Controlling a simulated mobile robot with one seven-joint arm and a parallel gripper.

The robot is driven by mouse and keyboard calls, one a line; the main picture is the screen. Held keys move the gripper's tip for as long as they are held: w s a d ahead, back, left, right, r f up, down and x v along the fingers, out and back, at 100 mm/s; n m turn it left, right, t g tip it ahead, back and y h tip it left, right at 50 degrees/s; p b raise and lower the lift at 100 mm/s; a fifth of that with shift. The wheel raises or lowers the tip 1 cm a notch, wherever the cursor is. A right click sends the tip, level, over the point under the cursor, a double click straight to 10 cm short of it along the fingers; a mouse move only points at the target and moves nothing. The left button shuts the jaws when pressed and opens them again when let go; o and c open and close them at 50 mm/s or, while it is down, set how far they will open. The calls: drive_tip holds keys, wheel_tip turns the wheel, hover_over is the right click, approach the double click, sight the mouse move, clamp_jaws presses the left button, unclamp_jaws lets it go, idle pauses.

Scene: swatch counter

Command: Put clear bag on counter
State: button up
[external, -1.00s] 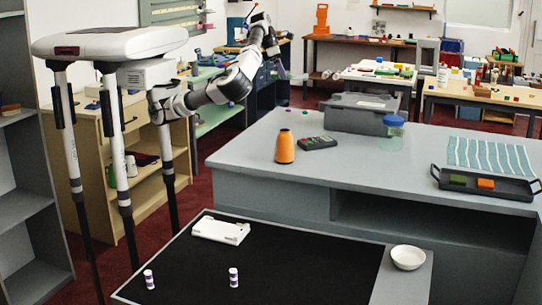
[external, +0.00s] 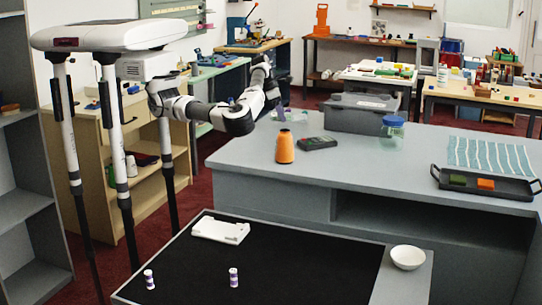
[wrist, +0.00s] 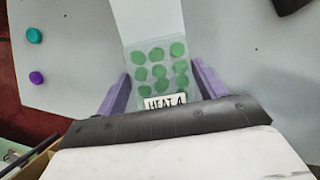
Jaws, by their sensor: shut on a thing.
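The clear bag (wrist: 157,70) holds several green discs and has a white label reading about "HEAT 4" at its near end. It sits between the two purple fingers of my gripper (wrist: 161,82), which is shut on it. A pale strip extends from the bag's far end in the wrist view. In the external view my gripper (external: 281,108) is above the far left edge of the grey counter (external: 380,172). The bag is hard to make out there. The counter surface shows beneath the bag in the wrist view; I cannot tell whether they touch.
The counter's front middle is clear.

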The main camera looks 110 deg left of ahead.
drive_tip(key=shift+f+p, duration=0.35)
drive_tip(key=shift+f, duration=1.6)
drive_tip(key=shift+f, duration=0.15)
drive_tip(key=o, duration=1)
drive_tip(key=shift+r, duration=0.25)
drive_tip(key=b+v, duration=0.2)
drive_tip(key=v, duration=1)
